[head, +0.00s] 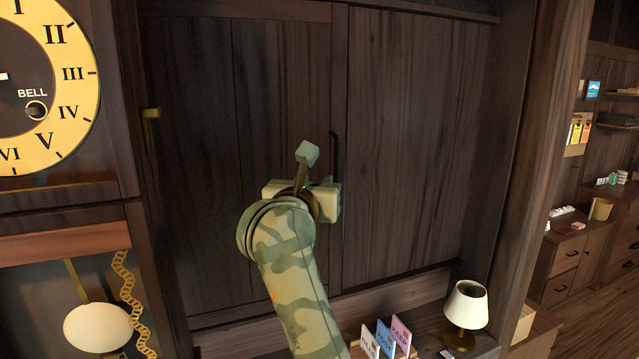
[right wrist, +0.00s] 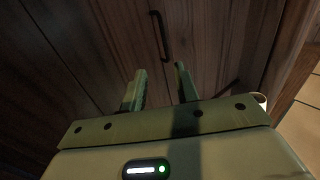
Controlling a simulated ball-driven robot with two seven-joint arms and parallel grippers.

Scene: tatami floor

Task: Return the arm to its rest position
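My right arm in green camouflage (head: 290,270) reaches up from the bottom of the head view. My right gripper (head: 308,160) is raised in front of a dark wooden cabinet, just left of a dark vertical handle (head: 335,155). In the right wrist view the two fingers of the right gripper (right wrist: 160,78) stand apart with nothing between them. The handle (right wrist: 160,36) shows beyond the fingertips, apart from them. My left gripper is not in view.
A large yellow clock (head: 60,80) is at the left, with a pendulum (head: 97,327) below. Small cards (head: 384,338) and a lamp (head: 466,305) stand on the ledge at lower right. A brass handle (head: 151,130) is on the cabinet's left side. Shelves and drawers (head: 575,265) lie further right.

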